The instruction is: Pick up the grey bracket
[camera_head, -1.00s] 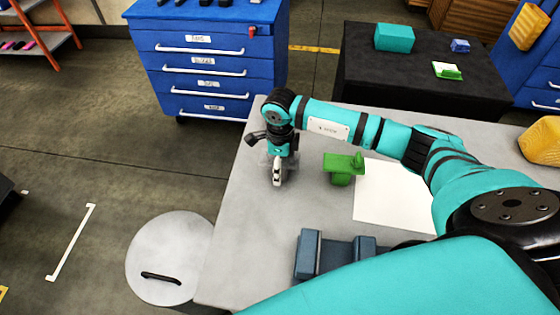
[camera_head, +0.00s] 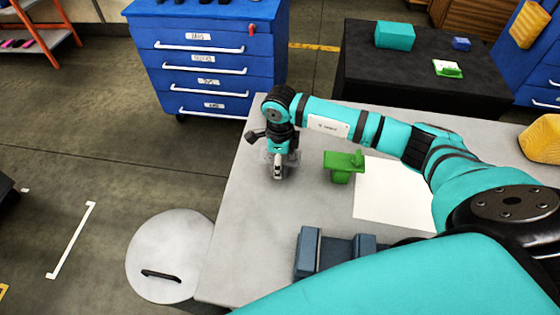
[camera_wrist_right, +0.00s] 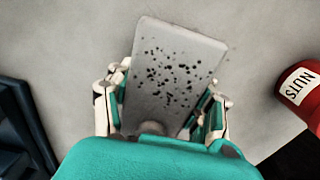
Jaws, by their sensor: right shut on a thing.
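The grey bracket (camera_wrist_right: 172,72) shows in the right wrist view as a flat, tilted grey plate with dark specks. My right gripper (camera_wrist_right: 160,112) has one finger on each side of it and is shut on it. The bracket's lower end is hidden by my wrist. In the head view my right gripper (camera_head: 279,172) points down over the left part of the grey table. The bracket is small and mostly hidden there, and I cannot tell whether it touches the table. My left gripper is in neither view.
A green part (camera_head: 343,165) stands just right of the gripper, beside a white sheet (camera_head: 392,195). A blue-grey fixture (camera_head: 308,254) sits at the table's front. A red can marked NUTS (camera_wrist_right: 299,88) is close by in the wrist view. The table's left front is clear.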

